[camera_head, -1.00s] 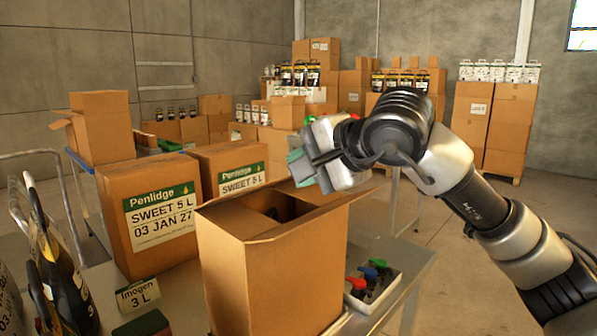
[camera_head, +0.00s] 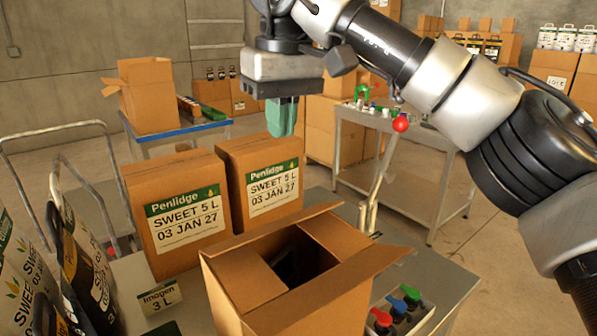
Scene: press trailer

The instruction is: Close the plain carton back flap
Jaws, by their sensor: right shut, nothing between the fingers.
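The plain carton (camera_head: 305,308) stands on the table at the bottom middle, its top open. My left gripper is out of view.
Two labelled Penlidge cartons (camera_head: 178,212) stand just behind the plain carton. Black jugs (camera_head: 85,265) and an Imogen sign (camera_head: 158,297) are at left. A grey cart (camera_head: 400,125) stands farther back.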

